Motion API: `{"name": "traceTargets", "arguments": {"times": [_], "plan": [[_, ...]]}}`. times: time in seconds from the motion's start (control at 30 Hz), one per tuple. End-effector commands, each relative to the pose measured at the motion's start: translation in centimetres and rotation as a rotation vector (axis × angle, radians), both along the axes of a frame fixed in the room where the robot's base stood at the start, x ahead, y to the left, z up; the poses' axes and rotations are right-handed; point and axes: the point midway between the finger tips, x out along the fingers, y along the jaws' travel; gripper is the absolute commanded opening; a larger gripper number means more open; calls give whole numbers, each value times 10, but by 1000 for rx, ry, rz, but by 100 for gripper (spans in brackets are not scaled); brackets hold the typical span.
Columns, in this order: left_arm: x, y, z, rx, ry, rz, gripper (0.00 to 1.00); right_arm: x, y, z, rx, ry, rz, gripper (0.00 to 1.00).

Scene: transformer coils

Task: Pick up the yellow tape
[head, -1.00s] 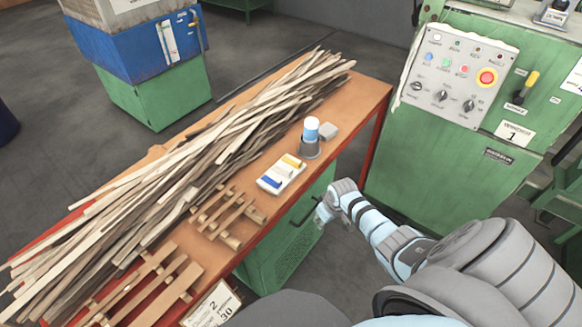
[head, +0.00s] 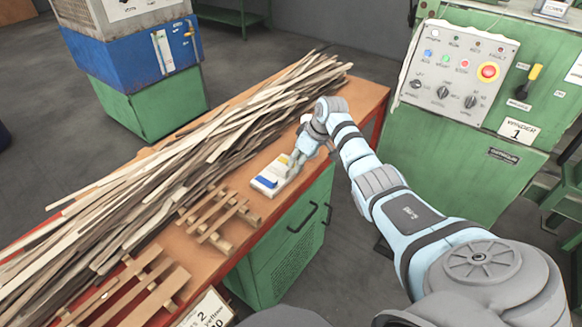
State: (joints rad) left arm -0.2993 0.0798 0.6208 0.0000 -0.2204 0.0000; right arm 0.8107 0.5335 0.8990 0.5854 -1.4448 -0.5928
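The yellow tape (head: 284,160) shows as a small yellow patch at the far end of a small white tray (head: 263,190) on the workbench. A blue piece (head: 267,183) lies at the tray's near end. My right gripper (head: 294,167) reaches down from the right over the tray's far end, right beside the yellow tape. It covers part of the tape and tray. The fingers are small and partly hidden, so I cannot tell whether they are open or touching the tape. My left gripper is out of view.
A long pile of wooden strips (head: 190,150) covers the left and back of the bench (head: 368,98). Wooden frames (head: 215,215) lie nearer. A green control cabinet (head: 450,155) stands at the right.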

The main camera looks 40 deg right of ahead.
Motion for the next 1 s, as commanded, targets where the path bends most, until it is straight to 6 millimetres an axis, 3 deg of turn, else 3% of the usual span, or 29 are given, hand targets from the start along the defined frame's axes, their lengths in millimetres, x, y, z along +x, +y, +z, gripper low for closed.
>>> {"name": "traceTargets", "arguments": {"times": [0.23,0.37,0.73,0.87,1.0], "plan": [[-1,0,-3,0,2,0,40,3,1,-7,-1,-1,1,28],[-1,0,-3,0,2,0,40,3,1,-7,-1,0,1,11],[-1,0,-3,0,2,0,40,3,1,-6,-1,0,1,10],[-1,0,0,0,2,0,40,3,0,4,-2,-1,-1,10],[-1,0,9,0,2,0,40,3,0,32,-2,-5,1,10]]}}
